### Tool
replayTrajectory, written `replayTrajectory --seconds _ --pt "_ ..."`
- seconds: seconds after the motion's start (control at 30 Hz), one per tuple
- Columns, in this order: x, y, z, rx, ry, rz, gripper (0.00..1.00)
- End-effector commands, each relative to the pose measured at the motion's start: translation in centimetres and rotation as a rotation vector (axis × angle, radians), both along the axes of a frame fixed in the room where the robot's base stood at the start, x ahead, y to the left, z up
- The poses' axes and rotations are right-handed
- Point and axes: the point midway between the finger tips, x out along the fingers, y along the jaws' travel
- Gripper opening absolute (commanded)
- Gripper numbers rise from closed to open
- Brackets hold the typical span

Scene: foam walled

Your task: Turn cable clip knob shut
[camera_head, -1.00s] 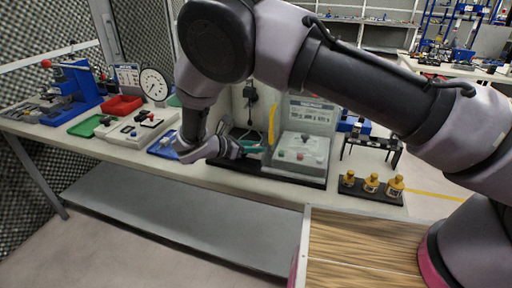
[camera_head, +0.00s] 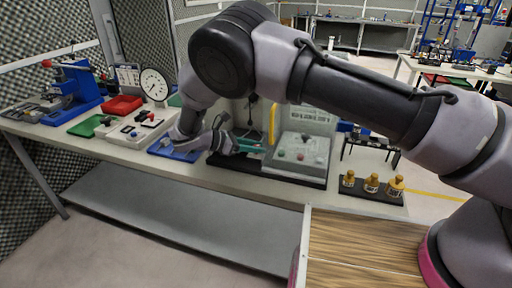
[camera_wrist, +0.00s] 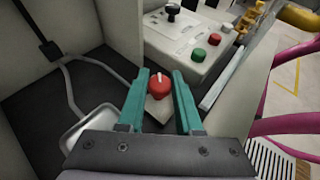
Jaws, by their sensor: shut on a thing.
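A red knob (camera_wrist: 159,86) with a pale pointer line sits on a small light block (camera_wrist: 158,110) in the wrist view. The pointer line runs nearly straight up in that view. My gripper (camera_wrist: 160,78) has its two teal fingers on either side of the knob and is shut on it. In the head view my gripper (camera_head: 252,146) reaches right, low over the dark base beside the grey control box. The knob is not visible there. A grey cable (camera_wrist: 72,85) runs down the left of the wrist view.
The grey control box (camera_wrist: 185,45) with a black knob and red and green buttons stands just beyond the fingers. Light walls rise close around my gripper. Brass weights (camera_head: 371,183) stand at the right of the bench, and a dial gauge (camera_head: 154,84) stands at the left.

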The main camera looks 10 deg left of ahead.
Motion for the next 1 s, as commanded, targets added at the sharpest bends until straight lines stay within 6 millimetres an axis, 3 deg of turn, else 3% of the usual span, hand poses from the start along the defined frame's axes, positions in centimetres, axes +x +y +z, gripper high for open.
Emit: replayTrajectory --seconds 0.03,0.07,0.47,1.0 --pt "0.0 0.1 0.0 0.002 -0.001 0.001 0.38" --pt "0.0 0.1 0.0 0.002 -0.001 0.001 0.47" --pt "-0.3 0.6 0.3 0.002 -0.002 0.002 0.47" --pt "-5.0 7.7 3.8 0.002 -0.003 0.002 0.47"
